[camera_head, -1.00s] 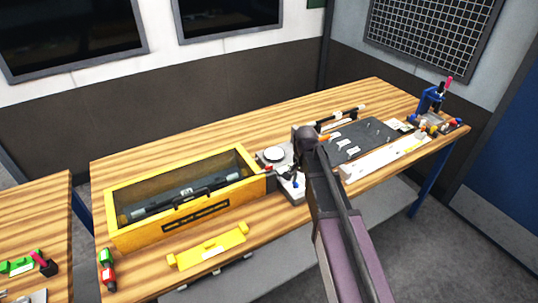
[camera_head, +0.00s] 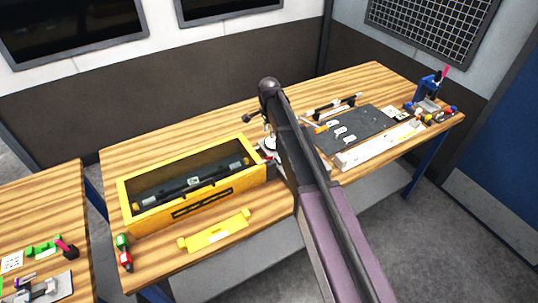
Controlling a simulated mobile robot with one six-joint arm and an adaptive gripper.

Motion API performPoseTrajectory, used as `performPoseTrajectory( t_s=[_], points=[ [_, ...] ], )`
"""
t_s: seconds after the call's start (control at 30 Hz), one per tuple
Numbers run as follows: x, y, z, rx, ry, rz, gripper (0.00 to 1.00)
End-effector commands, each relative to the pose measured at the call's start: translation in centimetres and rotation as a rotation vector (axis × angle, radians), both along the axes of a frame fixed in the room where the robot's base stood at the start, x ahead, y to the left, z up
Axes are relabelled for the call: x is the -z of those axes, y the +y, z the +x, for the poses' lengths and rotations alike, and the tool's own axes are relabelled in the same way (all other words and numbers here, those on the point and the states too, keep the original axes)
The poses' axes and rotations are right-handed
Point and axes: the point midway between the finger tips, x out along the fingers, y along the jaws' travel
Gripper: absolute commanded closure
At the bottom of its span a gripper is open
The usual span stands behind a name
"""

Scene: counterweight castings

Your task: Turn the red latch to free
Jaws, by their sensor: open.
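A very small red spot (camera_head: 270,143) shows at the right end of the yellow box, beside a pale fixture mostly behind my arm. It is too small to tell whether it is the red latch or how it is turned. My gripper (camera_head: 268,129) shows only in part, left of my arm and just above this spot. Its jaws are open, with nothing seen between them. Whether it touches anything is hidden.
The open yellow box (camera_head: 150,222) holds a long dark bar (camera_head: 165,191). A yellow bar-shaped piece (camera_head: 215,232) lies before it. A dark board (camera_head: 365,130) and white strip (camera_head: 375,148) lie right.

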Motion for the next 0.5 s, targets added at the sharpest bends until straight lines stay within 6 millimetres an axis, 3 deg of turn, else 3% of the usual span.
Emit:
performPoseTrajectory(
  t_s=[0.5],
  points=[
    [1.3, -0.1, 0.0, 0.000, 0.000, 0.000, 0.49]
  ],
)
